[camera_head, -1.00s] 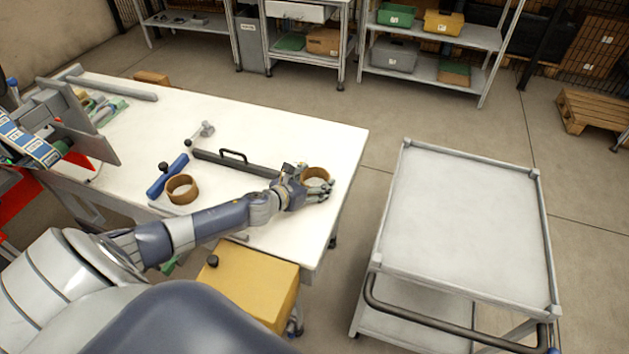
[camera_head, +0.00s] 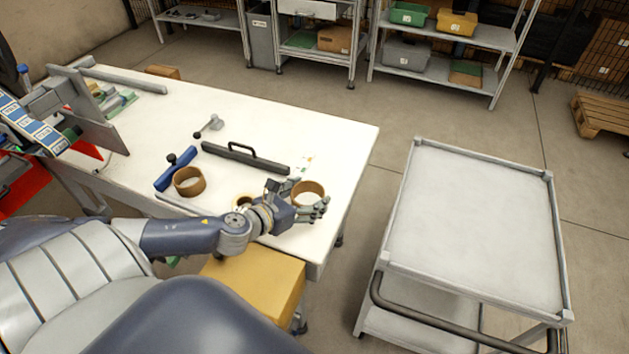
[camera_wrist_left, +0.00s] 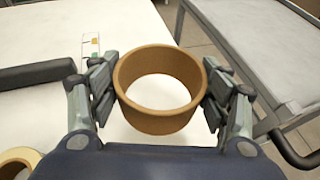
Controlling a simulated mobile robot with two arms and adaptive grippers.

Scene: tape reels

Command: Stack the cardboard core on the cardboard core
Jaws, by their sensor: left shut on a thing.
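One cardboard core (camera_head: 189,182), a brown open ring, stands on the white table next to a blue-handled tool. My left gripper (camera_head: 306,202) is shut on a second cardboard core (camera_head: 309,187) near the table's right end. In the left wrist view this core (camera_wrist_left: 159,120) sits between the two fingers of the gripper (camera_wrist_left: 160,92), its open top facing the camera. It appears to be above the table, but the gap is hard to judge. My right gripper is not in view.
A dark bar with a handle (camera_head: 245,158) and a blue tool (camera_head: 175,170) lie on the table (camera_head: 300,130). A pale tape roll (camera_wrist_left: 16,162) lies near my left wrist. A grey cart (camera_head: 480,230) is to the right.

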